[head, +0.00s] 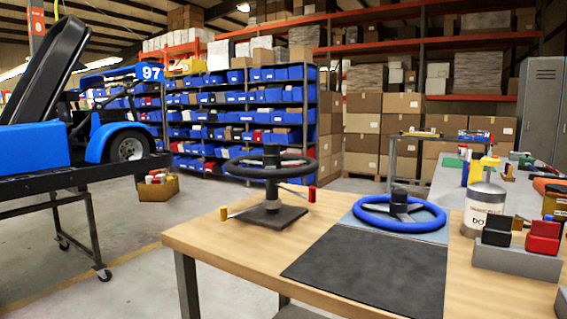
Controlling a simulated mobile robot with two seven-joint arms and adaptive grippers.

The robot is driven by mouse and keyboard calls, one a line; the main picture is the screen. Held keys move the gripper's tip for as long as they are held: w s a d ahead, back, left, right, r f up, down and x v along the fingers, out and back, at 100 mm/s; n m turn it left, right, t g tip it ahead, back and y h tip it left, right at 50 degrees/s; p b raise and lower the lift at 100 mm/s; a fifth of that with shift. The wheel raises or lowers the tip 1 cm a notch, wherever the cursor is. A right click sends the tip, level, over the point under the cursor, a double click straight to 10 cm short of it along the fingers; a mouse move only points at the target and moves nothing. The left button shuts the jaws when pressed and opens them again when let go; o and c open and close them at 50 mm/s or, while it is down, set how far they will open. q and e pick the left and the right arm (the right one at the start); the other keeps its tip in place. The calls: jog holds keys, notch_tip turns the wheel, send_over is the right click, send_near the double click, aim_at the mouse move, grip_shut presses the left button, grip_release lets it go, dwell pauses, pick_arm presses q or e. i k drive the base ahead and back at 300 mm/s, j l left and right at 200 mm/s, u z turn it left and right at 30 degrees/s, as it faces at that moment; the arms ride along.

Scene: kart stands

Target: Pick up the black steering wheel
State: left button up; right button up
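The black steering wheel (246,174) sits level on an upright post above a dark square base plate (266,217) on the wooden table. A dark hub piece rises from its middle. A thin bar with a red end (312,194) sticks out at the right, and one with a yellow end (223,213) at the lower left. A blue steering wheel (399,221) with a dark hub lies to the right on a light blue-grey mat. Neither of my grippers is in view, and nothing touches the black wheel's rim from outside.
A black mat (370,272) covers the wooden table's (214,240) front middle. A white canister (483,208) and a grey block (516,261) with black and red pieces stand at right. A blue kart (110,140) rests on a wheeled stand at left.

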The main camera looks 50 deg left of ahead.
aim_at(272, 161)
jog(key=k+j+z, duration=0.15)
jog(key=j, duration=0.2)
jog(key=k+j+z, duration=0.1)
jog(key=j, duration=0.3)
jog(key=k+j+z, duration=0.15)
jog(key=j, duration=0.2)
jog(key=k+j, duration=0.15)
jog(key=j, duration=0.2)
jog(key=k+j, duration=0.2)
jog(key=j, duration=0.15)
jog(key=k+j, duration=0.15)
jog(key=j, duration=0.2)
jog(key=z, duration=0.05)
